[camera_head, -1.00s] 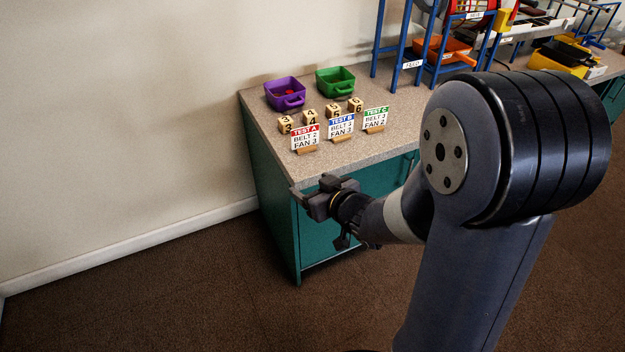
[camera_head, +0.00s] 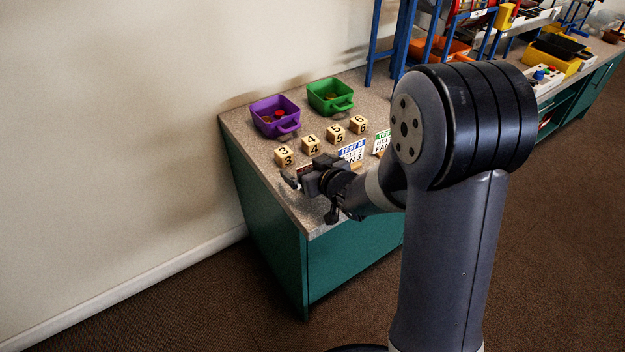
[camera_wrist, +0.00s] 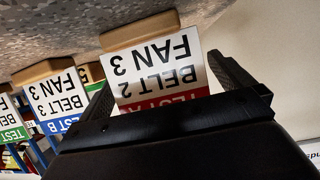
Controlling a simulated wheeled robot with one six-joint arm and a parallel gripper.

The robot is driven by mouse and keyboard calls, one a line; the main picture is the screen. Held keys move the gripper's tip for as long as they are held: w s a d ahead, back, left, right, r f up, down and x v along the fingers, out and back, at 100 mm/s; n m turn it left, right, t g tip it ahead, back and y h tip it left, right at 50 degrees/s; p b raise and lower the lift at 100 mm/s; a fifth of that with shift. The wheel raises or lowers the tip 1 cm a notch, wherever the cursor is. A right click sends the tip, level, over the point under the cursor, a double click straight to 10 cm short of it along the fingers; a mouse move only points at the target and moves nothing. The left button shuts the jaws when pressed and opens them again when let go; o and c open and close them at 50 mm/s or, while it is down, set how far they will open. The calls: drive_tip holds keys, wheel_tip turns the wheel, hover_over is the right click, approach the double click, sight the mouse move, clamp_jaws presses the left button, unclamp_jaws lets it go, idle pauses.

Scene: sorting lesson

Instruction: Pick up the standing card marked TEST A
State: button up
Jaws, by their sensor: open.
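The TEST A card (camera_wrist: 150,72), white with a red band, stands on a wooden foot. It appears upside down in the wrist view, reading BELT 2 FAN 3. My gripper (camera_wrist: 160,82) is open, with one finger on each side of the card and a gap visible at least on the right. I cannot tell whether the left finger touches it. In the head view my gripper (camera_head: 300,180) is at the counter's near left corner and hides most of the card.
The TEST B card (camera_head: 352,152) and TEST C card (camera_head: 381,143) stand to the right. Several numbered wooden cubes (camera_head: 311,145) stand behind. A purple bin (camera_head: 275,116) and green bin (camera_head: 330,96) are farther back on the counter (camera_head: 243,121). A blue frame (camera_head: 374,50) rises beyond.

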drive_tip(key=shift+c, duration=0.2)
drive_tip(key=c, duration=1)
drive_tip(key=shift+o, duration=0.2)
drive_tip(key=shift+r, duration=0.1)
